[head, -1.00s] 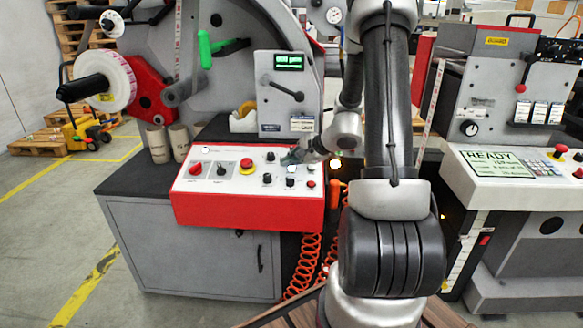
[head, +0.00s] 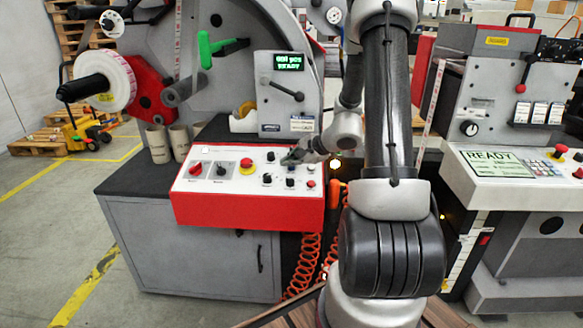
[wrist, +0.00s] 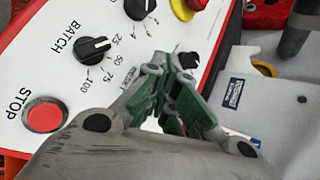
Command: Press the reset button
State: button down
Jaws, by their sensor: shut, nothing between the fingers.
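My gripper (head: 294,158) is shut and empty over the right part of the white control panel (head: 215,164), close to its surface. The small display (head: 289,63) above the panel shows two lines of green text, the lower seeming to read "READY".
Near the fingers are the BATCH knob (wrist: 92,48), a red STOP button (wrist: 45,115) and another black knob (wrist: 188,60). A red mushroom button on a yellow base (head: 247,166) is further left. A second machine (head: 520,185) stands at the right.

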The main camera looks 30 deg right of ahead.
jog(key=shift+s+a+r, duration=0.1)
jog(key=shift+s+r, duration=0.05)
jog(key=shift+r, duration=0.45)
jog(key=shift+s+a+r, duration=0.1)
jog(key=shift+s+r, duration=0.1)
jog(key=shift+r, duration=0.6)
jog(key=shift+s+a+r, duration=0.15)
jog(key=shift+r, duration=0.65)
jog(key=shift+s+a+r, duration=0.1)
jog(key=shift+s+r, duration=0.1)
jog(key=shift+r, duration=0.6)
jog(key=s+a+r+n+g, duration=0.1)
jog(key=s+a+n+g, duration=0.2)
jog(key=s, duration=0.6)
jog(key=s+a+r+n+g, duration=0.15)
jog(key=s+n+g, duration=0.3)
jog(key=s, duration=0.45)
jog(key=s+a+r+n+t+h, duration=0.1)
jog(key=s+r+n+h, duration=0.3)
jog(key=s+r+n, duration=0.6)
jog(key=shift+s+a+r+n+t, duration=0.35)
jog(key=shift+s+r+t, duration=0.4)
jog(key=shift+s+r, duration=0.15)
